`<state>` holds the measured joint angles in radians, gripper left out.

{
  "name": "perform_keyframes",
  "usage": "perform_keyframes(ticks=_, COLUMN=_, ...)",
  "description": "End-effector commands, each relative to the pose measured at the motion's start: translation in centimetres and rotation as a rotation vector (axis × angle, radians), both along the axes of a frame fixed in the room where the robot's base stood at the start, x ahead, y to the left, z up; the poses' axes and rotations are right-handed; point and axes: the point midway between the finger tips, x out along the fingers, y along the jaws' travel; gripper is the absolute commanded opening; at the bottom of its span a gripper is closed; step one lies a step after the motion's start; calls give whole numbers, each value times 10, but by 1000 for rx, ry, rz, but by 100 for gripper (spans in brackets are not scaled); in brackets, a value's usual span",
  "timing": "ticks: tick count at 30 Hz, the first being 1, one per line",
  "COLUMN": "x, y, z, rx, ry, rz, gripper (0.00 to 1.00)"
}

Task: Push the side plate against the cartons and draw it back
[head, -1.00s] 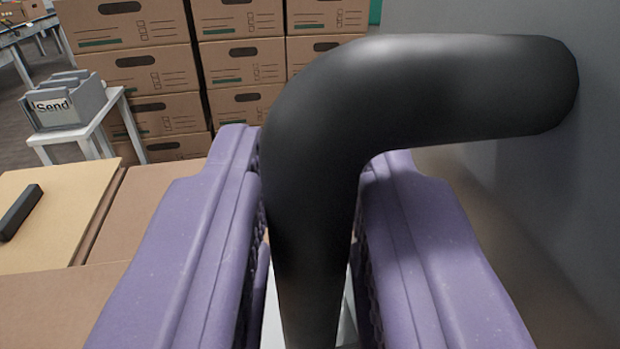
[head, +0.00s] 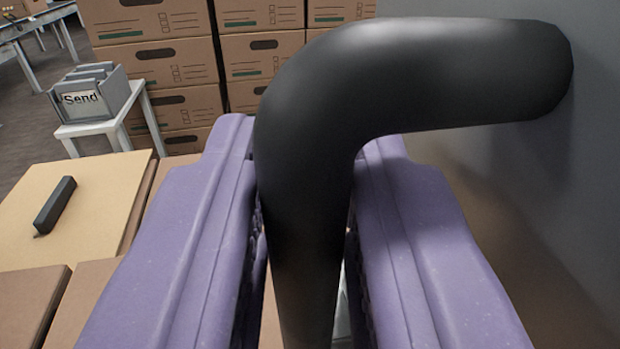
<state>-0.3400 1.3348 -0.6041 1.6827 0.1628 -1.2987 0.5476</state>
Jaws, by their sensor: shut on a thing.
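My gripper (head: 306,150) has purple fingers on both sides of a thick black bent handle (head: 310,110) and is shut on it. The handle runs right and joins a grey upright plate (head: 590,200), the side plate, which fills the right of the view. Brown cartons (head: 95,285) lie at the lower left, beside my left finger. The plate's lower edge and any contact between plate and cartons are hidden behind the fingers and handle.
A tan board or carton top (head: 95,190) with a small black bar (head: 55,204) on it is at left. A white stand holds a grey "Send" box (head: 90,98) behind it. Stacked brown boxes (head: 160,65) stand at the back. Grey floor shows at far left.

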Motion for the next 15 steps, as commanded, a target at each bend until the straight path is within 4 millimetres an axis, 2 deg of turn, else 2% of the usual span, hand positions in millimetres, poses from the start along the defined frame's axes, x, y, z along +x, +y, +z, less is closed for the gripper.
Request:
perform_keyframes(ticks=3, x=0, y=4, z=-2, rx=2, ry=2, rz=8, gripper=0)
perform_keyframes(ticks=4, x=0, y=4, z=-2, rx=3, ry=3, rz=8, gripper=26)
perform_keyframes(ticks=6, x=0, y=4, z=-2, rx=2, ry=3, rz=8, gripper=42)
perform_keyframes(ticks=15, x=-1, y=2, z=-1, rx=2, ry=2, rz=5, gripper=43)
